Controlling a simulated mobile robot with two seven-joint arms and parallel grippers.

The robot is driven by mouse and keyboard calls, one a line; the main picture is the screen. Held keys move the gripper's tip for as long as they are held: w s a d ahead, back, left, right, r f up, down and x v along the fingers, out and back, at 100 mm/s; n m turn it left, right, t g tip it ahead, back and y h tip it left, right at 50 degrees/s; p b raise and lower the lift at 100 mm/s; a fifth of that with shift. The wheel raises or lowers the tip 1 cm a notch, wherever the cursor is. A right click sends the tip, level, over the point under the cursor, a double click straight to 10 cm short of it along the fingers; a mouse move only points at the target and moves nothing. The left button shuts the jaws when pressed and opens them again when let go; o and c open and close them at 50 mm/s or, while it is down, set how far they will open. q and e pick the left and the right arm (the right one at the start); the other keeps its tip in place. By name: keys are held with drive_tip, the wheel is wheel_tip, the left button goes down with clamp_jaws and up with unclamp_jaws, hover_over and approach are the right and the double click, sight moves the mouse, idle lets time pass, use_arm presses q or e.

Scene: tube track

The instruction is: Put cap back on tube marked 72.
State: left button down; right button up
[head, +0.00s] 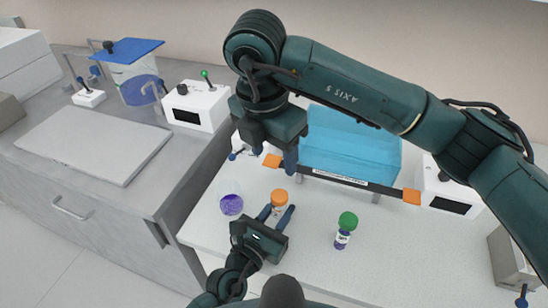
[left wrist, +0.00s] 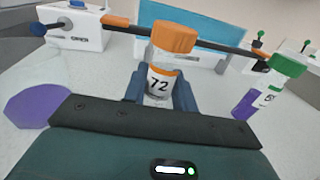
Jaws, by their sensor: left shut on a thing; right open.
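The tube marked 72 (left wrist: 159,86) stands between the fingers of my left gripper (left wrist: 160,92), which is shut on its body. An orange cap (left wrist: 174,37) sits at the tube's mouth, with a pale neck showing beneath it; I cannot tell whether it is screwed tight. In the head view the orange cap (head: 279,196) shows above my left gripper (head: 275,214). My right gripper (head: 276,156) is open above and behind the tube, apart from the cap; its fingers are partly hidden.
A green-capped tube (head: 343,238) stands to the right. A purple-filled container (head: 231,204) stands to the left. A white box with a green-tipped lever (head: 194,106) stands further left.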

use_arm(q)
drive_tip(key=c, duration=1)
unclamp_jaws()
drive_tip(key=shift+c, duration=0.2)
drive_tip(key=b+v, duration=0.1)
drive_tip(key=v, duration=1.2)
drive_tip(key=shift+b, duration=0.4)
